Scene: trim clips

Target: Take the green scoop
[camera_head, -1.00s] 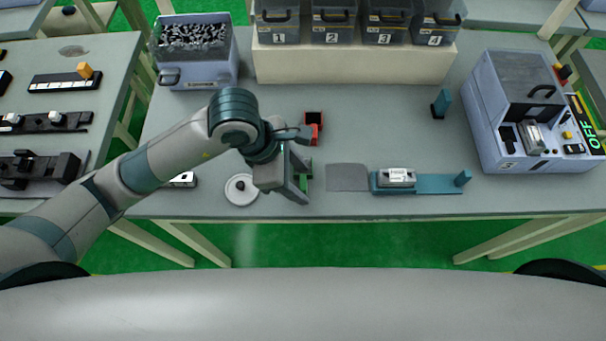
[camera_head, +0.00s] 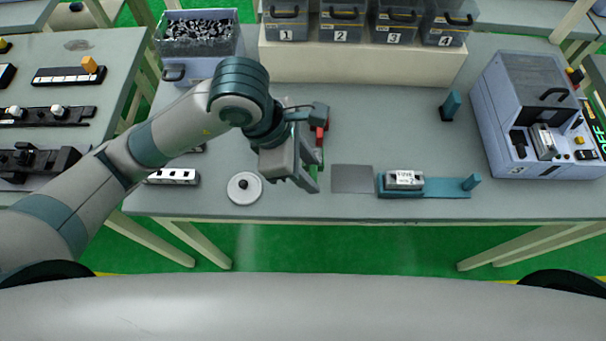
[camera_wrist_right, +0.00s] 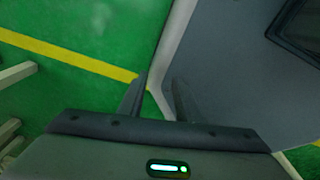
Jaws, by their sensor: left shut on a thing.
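My left gripper (camera_head: 311,180) is over the table (camera_head: 380,130), between a white disc and a grey mat. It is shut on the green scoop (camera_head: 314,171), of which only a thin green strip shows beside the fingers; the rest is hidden. Whether the scoop touches the table I cannot tell. A red scoop (camera_head: 320,137) lies just behind, partly covered by the gripper. In the right wrist view my right gripper (camera_wrist_right: 157,82) has its two fingers apart with nothing between them, above the floor and a grey surface edge.
The white disc (camera_head: 244,188) with a dark knob lies left of the gripper. The flat grey mat (camera_head: 352,179) and a teal fixture (camera_head: 440,187) holding a labelled block lie right. Numbered bins (camera_head: 340,22) stand behind, and a boxy machine (camera_head: 520,100) stands far right.

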